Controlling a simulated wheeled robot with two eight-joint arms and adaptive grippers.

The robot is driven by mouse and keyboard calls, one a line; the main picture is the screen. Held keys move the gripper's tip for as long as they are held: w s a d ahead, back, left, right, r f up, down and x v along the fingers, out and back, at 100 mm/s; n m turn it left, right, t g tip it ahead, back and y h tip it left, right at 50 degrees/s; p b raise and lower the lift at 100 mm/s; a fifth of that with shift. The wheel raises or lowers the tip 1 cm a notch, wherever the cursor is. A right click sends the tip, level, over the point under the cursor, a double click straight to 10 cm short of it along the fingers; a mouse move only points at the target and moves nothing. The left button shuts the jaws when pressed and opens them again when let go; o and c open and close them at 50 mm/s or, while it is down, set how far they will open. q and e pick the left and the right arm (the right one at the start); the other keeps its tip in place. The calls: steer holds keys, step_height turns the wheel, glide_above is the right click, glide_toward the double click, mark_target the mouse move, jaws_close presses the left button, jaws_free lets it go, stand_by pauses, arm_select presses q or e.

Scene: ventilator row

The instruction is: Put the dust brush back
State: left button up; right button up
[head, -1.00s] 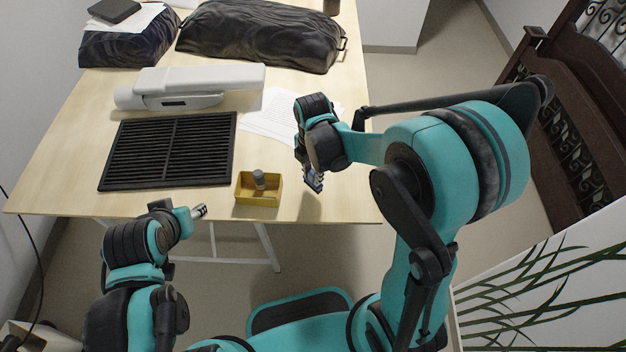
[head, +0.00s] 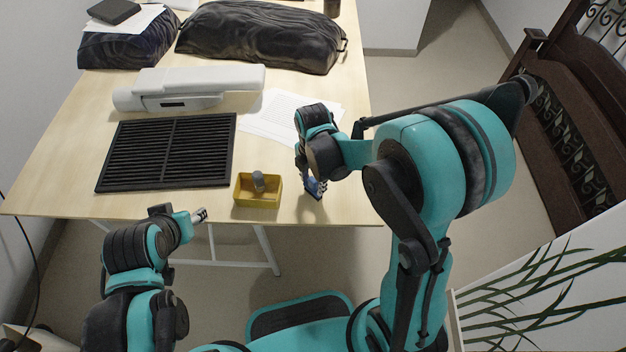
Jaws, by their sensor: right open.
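A small yellow box (head: 257,203) stands at the table's front edge. A grey rounded piece (head: 259,181) stands up inside it, leaning a little. It may be the dust brush, but its lower part is hidden by the box wall. My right gripper (head: 315,188) is open, over the table's front edge to the right of the box and apart from it. Its fingers are small in view, with blue on them; I see no separate thing held. My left gripper (head: 201,215) is low at the front edge, left of the box; its jaws are too small to read.
A black slatted grille (head: 168,150) lies left of the box on the wooden table (head: 60,170). Behind are a white device (head: 190,84), paper sheets (head: 270,118) and a dark covered bundle (head: 260,35). The table's front right corner is bare.

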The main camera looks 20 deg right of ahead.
step_height(320, 180, up, 11)
steer(key=p, duration=0.4)
steer(key=s+d+r+m+t, duration=0.2)
steer(key=s+r+m+t, duration=0.1)
steer(key=m, duration=0.9)
steer(key=s+d+r+m+t, duration=0.2)
steer(key=s+r+m+t, duration=0.2)
steer(key=s+m, duration=0.3)
steer(key=m, duration=0.4)
steer(key=shift+s+d+r+m, duration=0.15)
steer(key=shift+d+r+m, duration=0.2)
steer(key=shift+r+m, duration=0.05)
steer(key=shift+f+b, duration=0.85)
steer(key=shift+f, duration=0.2)
